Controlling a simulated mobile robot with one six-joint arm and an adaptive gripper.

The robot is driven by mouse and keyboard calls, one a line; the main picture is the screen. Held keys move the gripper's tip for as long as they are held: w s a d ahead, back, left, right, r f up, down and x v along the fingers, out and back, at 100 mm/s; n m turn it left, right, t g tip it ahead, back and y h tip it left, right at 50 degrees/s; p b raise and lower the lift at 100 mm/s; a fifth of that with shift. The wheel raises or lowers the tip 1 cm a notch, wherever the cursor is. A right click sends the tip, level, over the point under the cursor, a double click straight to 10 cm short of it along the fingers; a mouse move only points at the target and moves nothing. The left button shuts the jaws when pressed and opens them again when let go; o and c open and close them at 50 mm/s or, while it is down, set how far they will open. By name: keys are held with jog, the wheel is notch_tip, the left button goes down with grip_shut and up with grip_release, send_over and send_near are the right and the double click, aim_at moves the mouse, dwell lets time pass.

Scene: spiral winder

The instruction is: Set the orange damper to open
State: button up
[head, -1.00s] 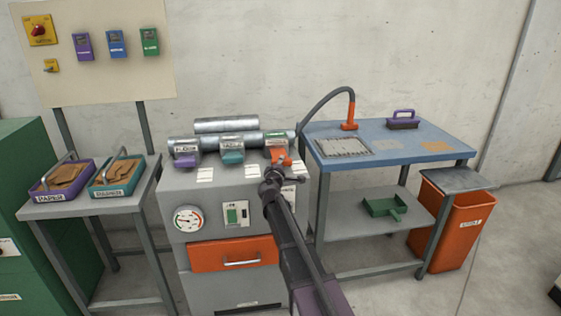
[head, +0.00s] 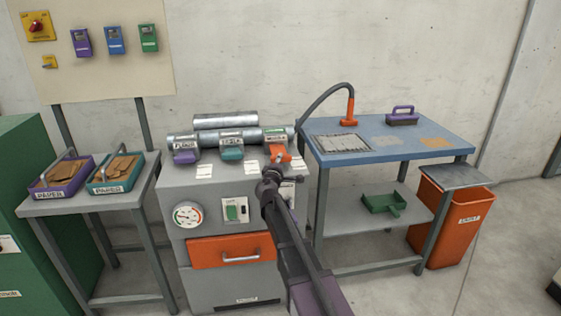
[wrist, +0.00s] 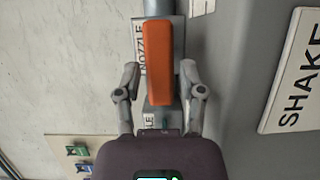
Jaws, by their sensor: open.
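The orange damper (head: 279,155) is the rightmost of three coloured dampers along the grey pipe on top of the machine. In the wrist view its orange handle (wrist: 159,77) lies lengthwise between my fingers, with a gap visible on both sides. My gripper (head: 270,177) reaches up to it from the front; in the wrist view the gripper (wrist: 161,80) is open, one finger on each side of the handle. I cannot tell how deep the fingers are relative to the handle. My gripper and arm partly hide the machine front below the damper.
A purple damper (head: 186,156) and a teal damper (head: 232,153) sit left on the same pipe. A blue-topped bench (head: 390,148) with a hose stands close on the right. A side table (head: 85,205) with two trays stands left. Labels lie on the machine top.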

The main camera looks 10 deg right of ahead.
jog(key=v, duration=1)
jog(key=shift+s, duration=0.25)
